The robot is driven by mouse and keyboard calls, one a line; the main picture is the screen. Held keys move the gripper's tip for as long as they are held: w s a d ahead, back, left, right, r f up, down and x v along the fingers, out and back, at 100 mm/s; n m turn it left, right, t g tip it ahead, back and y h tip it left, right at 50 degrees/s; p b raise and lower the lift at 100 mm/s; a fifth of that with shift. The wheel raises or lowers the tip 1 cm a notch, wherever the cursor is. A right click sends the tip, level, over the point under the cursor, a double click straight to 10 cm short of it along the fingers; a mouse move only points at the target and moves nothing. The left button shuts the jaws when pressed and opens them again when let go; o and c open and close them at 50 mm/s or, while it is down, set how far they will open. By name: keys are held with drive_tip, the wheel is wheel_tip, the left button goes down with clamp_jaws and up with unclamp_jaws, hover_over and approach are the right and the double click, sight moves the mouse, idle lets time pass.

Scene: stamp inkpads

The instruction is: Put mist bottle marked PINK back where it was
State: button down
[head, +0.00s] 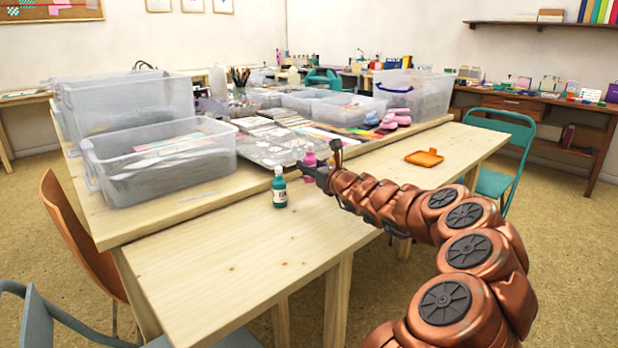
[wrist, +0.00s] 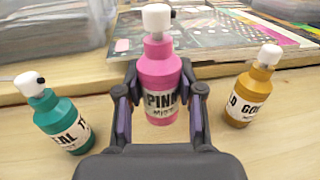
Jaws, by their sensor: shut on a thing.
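The pink mist bottle, labelled PINK, with a white cap, is upright in the middle of the wrist view (wrist: 158,70) and partly hidden behind my gripper in the head view (head: 309,159). My gripper (wrist: 160,88) is shut on its body, one finger on each side. I cannot tell whether its base touches the table. A teal bottle (wrist: 62,122) stands to its left, also seen in the head view (head: 279,190). A gold bottle (wrist: 252,92), labelled GOLD, stands to its right in the wrist view.
The pale wooden table (head: 215,270) is clear in front. A raised board behind holds a clear bin (head: 160,165), a speckled sheet (head: 270,150) and other craft supplies. A teal chair (head: 500,150) stands beyond the right end.

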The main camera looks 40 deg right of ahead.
sight(310, 177)
drive_tip(key=shift+f+b, duration=1)
drive_tip(key=shift+f, duration=0.75)
drive_tip(key=shift+f, duration=0.15)
drive_tip(key=c, duration=0.7)
unclamp_jaws()
drive_tip(key=shift+r, duration=0.25)
drive_tip(key=shift+s+a+p, duration=0.1)
drive_tip(key=shift+s+p, duration=0.95)
drive_tip(key=shift+s, duration=4.95)
